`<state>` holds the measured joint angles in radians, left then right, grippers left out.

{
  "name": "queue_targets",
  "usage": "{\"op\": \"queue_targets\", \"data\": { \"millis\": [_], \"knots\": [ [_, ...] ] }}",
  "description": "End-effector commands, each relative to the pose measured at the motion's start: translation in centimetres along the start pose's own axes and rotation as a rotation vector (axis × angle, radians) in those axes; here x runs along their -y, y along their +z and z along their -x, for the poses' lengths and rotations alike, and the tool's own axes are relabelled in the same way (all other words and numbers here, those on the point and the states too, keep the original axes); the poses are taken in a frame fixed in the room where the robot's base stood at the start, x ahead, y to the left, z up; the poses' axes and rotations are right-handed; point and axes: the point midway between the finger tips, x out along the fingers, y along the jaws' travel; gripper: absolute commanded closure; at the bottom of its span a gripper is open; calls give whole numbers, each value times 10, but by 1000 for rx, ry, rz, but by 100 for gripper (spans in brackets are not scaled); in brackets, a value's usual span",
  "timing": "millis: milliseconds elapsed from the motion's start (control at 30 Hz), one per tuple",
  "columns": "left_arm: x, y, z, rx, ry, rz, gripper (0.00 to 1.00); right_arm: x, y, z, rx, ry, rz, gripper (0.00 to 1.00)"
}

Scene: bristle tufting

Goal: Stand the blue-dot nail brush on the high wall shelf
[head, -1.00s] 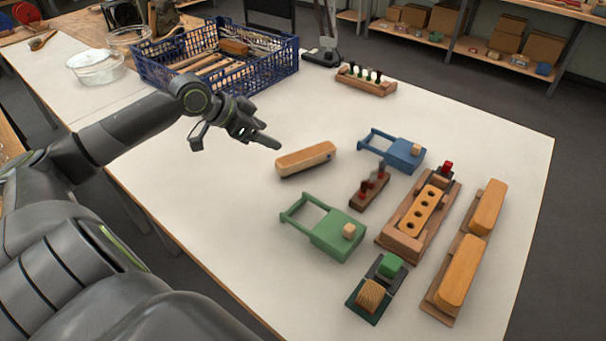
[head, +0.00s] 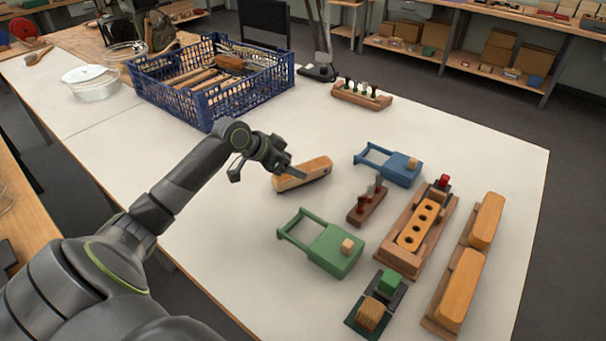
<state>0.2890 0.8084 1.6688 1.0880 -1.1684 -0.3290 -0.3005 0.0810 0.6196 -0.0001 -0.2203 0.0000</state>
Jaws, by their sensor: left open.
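A wooden brush block (head: 316,170) lies on its side on the white table, left of the blue clamp-like tool. A small blue dot showed on its right end a moment ago; I cannot make it out clearly now. My left gripper (head: 268,172) is open, its fingers spread, at the left end of the block. One finger overlaps the block in view; I cannot tell whether it touches. My right gripper is not in view. A shelf board (head: 540,18) at the top right carries small items; I cannot tell whether it is the high wall shelf.
A blue crate (head: 190,95) of tools stands at the back left, by glass bowls (head: 95,88). A green tool (head: 325,250), a blue tool (head: 392,165), a holed wooden jig (head: 418,225) and two orange-tan blocks (head: 460,285) crowd the right.

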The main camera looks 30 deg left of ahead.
Motion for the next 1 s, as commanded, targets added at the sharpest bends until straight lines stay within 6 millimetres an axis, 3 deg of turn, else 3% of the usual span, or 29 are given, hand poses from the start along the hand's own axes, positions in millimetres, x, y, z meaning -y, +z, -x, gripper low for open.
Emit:
{"op": "queue_targets", "data": {
  "millis": [233,533,867,1000],
  "knots": [
    [0,1,-16,0,2,2,33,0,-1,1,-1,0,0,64],
    [4,4,-54,-1,2,1,33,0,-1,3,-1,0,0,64],
    [4,4,-60,1,0,-1,33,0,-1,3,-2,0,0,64],
    [4,4,-60,1,0,-1,51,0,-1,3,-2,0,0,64]
  ]
}}
